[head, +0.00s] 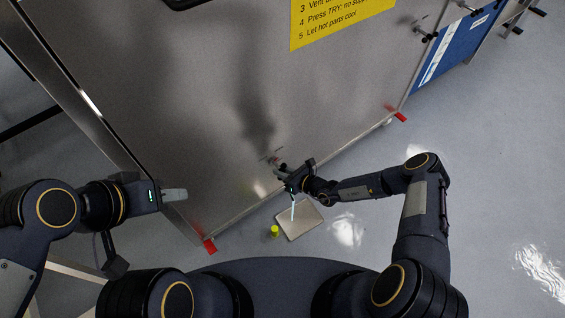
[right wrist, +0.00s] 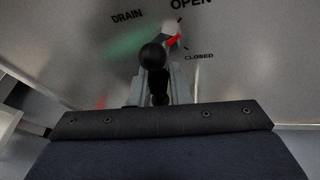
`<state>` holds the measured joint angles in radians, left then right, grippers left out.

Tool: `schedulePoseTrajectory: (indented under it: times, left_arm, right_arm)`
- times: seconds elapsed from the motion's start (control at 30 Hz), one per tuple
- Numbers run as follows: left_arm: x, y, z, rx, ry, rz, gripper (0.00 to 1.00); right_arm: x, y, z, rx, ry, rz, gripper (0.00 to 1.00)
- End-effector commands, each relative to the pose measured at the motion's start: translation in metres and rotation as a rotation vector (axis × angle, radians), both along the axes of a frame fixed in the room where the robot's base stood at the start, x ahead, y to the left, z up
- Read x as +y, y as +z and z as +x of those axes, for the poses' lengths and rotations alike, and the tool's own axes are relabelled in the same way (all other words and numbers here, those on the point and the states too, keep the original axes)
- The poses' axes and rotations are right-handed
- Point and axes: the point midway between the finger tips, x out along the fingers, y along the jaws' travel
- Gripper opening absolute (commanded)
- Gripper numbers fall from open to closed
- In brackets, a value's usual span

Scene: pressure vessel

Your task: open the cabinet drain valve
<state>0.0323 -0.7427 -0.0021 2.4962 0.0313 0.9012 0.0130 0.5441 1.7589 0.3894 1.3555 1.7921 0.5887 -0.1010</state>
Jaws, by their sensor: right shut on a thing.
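The cabinet drain valve is on the lower front of the steel cabinet (head: 190,110). In the right wrist view its black ball-ended handle (right wrist: 152,56) sits between the fingers of my right gripper (right wrist: 153,90), which is shut on it. A red pointer (right wrist: 173,42) shows just behind the handle, between the printed words OPEN and CLOSED; its exact setting is hard to read. DRAIN is printed to the left. In the head view my right gripper (head: 280,170) reaches the cabinet face and covers most of the valve. My left gripper (head: 174,195) is beside the cabinet's left corner, apart from the valve; its finger gap is unclear.
Red corner pieces (head: 209,246) mark the cabinet's lower edge. A yellow instruction sign (head: 335,18) is above. The floor at right is clear.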

Motion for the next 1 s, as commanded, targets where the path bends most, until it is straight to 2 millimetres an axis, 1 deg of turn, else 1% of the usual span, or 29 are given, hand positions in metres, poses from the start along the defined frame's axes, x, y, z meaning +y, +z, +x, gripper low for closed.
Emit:
schedulePoseTrajectory:
  times: [0.03, 0.2, 0.33, 0.6, 1.0]
  left_arm:
    - [0.000, 0.020, 0.000, 0.000, 0.000, 0.000, 0.36]
    - [0.000, 0.043, 0.000, 0.000, 0.000, 0.000, 0.36]
    - [0.000, 0.054, 0.000, 0.000, 0.000, 0.000, 0.36]
    - [0.000, 0.063, 0.000, 0.000, 0.000, 0.000, 0.36]
    - [0.000, 0.062, 0.000, 0.000, 0.000, 0.000, 0.36]
  right_arm:
    - [0.006, 0.015, -0.001, -0.028, 0.006, -0.017, 0.00]
    - [0.006, 0.012, -0.001, -0.090, 0.008, -0.100, 0.00]
    - [0.006, 0.009, -0.001, -0.122, 0.008, -0.144, 0.00]
    - [0.007, 0.006, -0.001, -0.156, 0.011, -0.188, 0.00]
    - [0.008, 0.004, -0.003, -0.157, 0.014, -0.191, 0.00]
